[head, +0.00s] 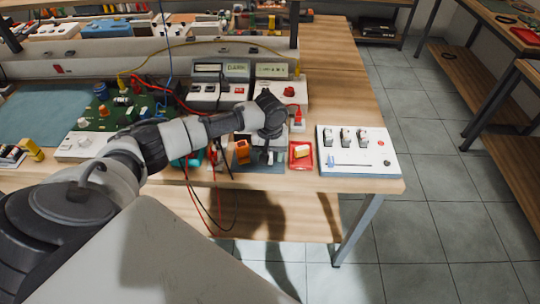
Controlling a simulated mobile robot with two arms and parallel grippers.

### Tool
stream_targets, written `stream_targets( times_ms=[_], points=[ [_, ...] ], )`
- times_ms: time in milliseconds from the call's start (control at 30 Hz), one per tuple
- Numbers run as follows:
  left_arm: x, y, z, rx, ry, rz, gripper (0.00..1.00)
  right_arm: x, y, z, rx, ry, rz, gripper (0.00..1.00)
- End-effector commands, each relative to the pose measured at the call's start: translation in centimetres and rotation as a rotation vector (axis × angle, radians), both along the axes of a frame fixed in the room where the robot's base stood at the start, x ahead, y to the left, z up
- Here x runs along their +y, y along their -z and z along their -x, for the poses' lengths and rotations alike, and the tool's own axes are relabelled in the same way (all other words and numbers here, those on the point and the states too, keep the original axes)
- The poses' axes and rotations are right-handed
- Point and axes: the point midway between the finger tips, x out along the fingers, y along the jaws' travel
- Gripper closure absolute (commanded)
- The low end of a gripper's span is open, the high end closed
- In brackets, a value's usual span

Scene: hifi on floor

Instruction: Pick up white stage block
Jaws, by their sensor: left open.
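My left gripper (266,150) reaches in from the left and points down over a small blue-grey mat (270,168) near the front edge of the workbench. It is open. A small white block (279,157) shows close by its fingers, partly hidden; it may be the white stage block, but it is too small to be sure. An orange block (242,152) stands on the left part of the mat. I cannot tell whether the fingers touch anything. My right gripper is not in view.
A red tray (301,164) holding a yellow and white piece sits right of the mat. A white panel with switches (357,160) lies near the bench's right corner. Grey meters (220,90) stand behind. Red and black cables (207,205) hang over the front edge.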

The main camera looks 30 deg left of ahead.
Motion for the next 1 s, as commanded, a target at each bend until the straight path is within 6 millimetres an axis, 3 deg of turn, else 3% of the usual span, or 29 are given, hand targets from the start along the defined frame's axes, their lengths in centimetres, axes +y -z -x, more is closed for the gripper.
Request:
stream_targets(
  times_ms=[167, 400, 500, 833, 1000],
  points=[
    [0.0, 0.0, 0.0, 0.0, 0.001, 0.0, 0.52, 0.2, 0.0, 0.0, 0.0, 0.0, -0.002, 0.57],
    [0.0, 0.0, 0.0, 0.0, 0.0, 0.0, 0.89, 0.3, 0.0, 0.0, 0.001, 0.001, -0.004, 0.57],
    [0.0, 0.0, 0.0, 0.0, 0.0, 0.0, 1.0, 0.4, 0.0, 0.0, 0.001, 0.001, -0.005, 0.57],
    [0.0, -0.4, 0.0, -0.001, 0.0, 0.001, 1.0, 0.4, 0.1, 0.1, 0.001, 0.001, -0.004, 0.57],
    [0.0, -2.2, -0.1, -0.003, 0.0, 0.002, 1.0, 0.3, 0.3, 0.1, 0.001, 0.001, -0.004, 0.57]
  ],
)
